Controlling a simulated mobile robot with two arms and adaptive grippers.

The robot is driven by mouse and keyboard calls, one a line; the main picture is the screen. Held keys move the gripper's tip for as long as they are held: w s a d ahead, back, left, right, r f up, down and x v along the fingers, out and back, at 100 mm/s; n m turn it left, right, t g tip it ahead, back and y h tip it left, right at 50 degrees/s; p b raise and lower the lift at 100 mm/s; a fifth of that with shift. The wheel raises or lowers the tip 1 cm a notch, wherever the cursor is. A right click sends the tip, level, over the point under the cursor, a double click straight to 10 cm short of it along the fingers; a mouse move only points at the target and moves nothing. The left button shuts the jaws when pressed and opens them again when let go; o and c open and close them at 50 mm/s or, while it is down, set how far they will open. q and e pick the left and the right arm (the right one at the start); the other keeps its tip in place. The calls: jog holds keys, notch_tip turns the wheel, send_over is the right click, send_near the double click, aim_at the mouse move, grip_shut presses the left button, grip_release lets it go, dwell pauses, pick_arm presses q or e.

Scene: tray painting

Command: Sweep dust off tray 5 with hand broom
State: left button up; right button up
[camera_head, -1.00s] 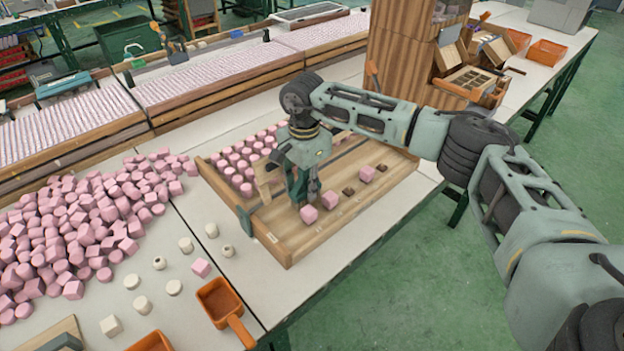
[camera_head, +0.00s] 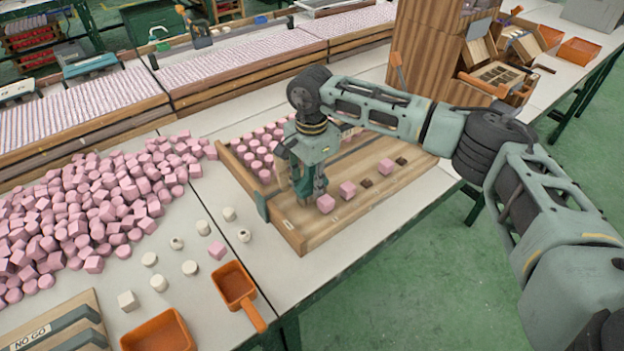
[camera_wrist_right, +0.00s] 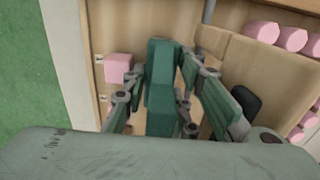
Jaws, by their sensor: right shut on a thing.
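The wooden tray (camera_head: 330,228) sits on the white table, with rows of pink pieces at its back left and a few pink cubes (camera_head: 347,190) along its front. No number on it is readable. My right gripper (camera_head: 306,192) is low over the tray's left part, behind the nearest pink cube. It is shut on a green, block-like thing (camera_wrist_right: 162,85), which seems to be the hand broom's handle. The broom's lower end is mostly hidden by the fingers. Dust cannot be made out. My left gripper is not in view.
A heap of pink pieces (camera_head: 100,205) lies left of the tray. Several cream pieces (camera_head: 159,283), an orange scoop (camera_head: 236,282) and an orange bin (camera_head: 160,332) are at the front left. A wooden cabinet (camera_head: 425,50) stands behind the tray. Green floor lies right.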

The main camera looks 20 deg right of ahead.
jog(key=shift+r+p, duration=1.25)
jog(key=shift+r, duration=1.65)
jog(key=shift+r+p, duration=0.7)
jog(key=shift+r, duration=0.85)
jog(key=shift+f, duration=0.1)
